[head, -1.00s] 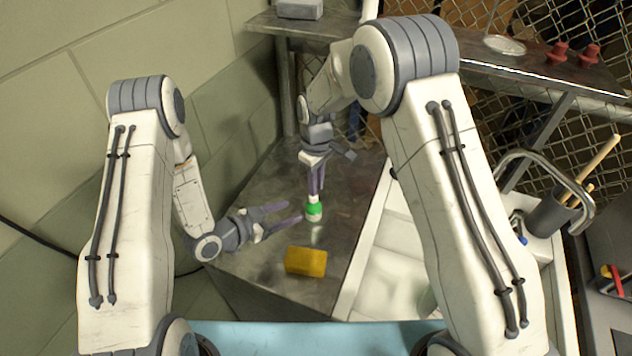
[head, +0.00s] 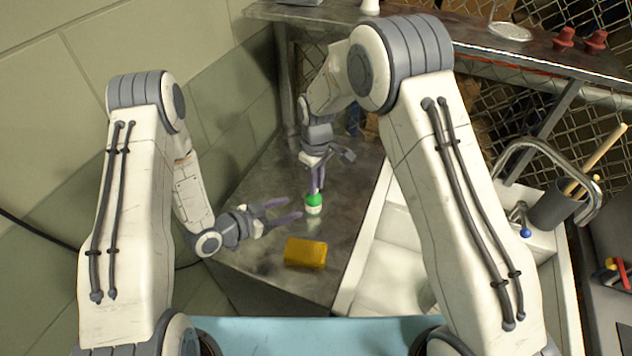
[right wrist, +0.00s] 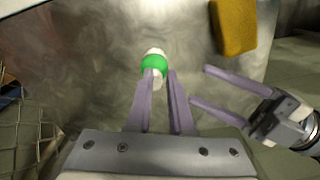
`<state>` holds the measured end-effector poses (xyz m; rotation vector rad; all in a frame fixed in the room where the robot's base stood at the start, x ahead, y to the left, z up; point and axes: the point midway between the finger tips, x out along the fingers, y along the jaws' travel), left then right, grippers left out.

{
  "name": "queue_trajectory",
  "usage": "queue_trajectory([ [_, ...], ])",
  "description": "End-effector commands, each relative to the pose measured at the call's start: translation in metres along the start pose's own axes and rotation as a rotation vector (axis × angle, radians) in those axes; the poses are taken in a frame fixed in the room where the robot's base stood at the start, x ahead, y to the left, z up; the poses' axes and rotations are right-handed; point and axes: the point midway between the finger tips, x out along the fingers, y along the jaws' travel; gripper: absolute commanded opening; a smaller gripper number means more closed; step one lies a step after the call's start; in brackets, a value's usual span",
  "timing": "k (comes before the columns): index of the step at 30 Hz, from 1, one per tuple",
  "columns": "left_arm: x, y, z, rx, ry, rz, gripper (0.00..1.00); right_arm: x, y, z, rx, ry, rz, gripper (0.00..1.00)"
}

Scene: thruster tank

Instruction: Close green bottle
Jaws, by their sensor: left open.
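The green bottle (head: 314,205), a small green and white thing, stands upright on the metal bench. In the right wrist view the bottle (right wrist: 154,63) is at the tips of my right fingers. My right gripper (head: 315,190) points down onto its top; a narrow gap shows between its fingers (right wrist: 161,74), with a bit of white between them. I cannot tell if they grip it or a cap. My left gripper (head: 293,208) is open and empty, pointing at the bottle from its left, apart from it. It also shows in the right wrist view (right wrist: 199,85).
A yellow block (head: 305,253) lies on the metal bench (head: 255,235) in front of the bottle. A white sink (head: 385,275) adjoins the bench on the right. A shelf (head: 470,52) at the back holds red knobs and a dish. A grey cup with sticks (head: 556,208) stands at right.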

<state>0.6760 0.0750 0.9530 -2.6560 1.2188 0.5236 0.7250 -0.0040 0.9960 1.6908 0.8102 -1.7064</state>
Motion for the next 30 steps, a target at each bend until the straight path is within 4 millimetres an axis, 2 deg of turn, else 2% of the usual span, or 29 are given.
queue_trajectory([
  [5, -0.001, 0.0, -0.003, 0.0, 0.0, 0.0, 0.59, -0.003, 0.0, 0.0, 0.0, -0.001, 0.0, 0.2],
  [15, -0.016, -0.001, -0.038, 0.0, 0.0, 0.0, 0.59, -0.052, 0.0, 0.0, 0.0, 0.001, 0.001, 0.2],
  [18, -0.018, -0.001, -0.044, 0.0, 0.0, 0.0, 0.59, -0.061, 0.0, 0.0, 0.0, 0.0, 0.0, 0.2],
  [30, -0.018, -0.001, -0.042, 0.0, 0.0, 0.0, 0.59, -0.06, 0.0, 0.0, 0.0, 0.0, 0.0, 0.2],
])
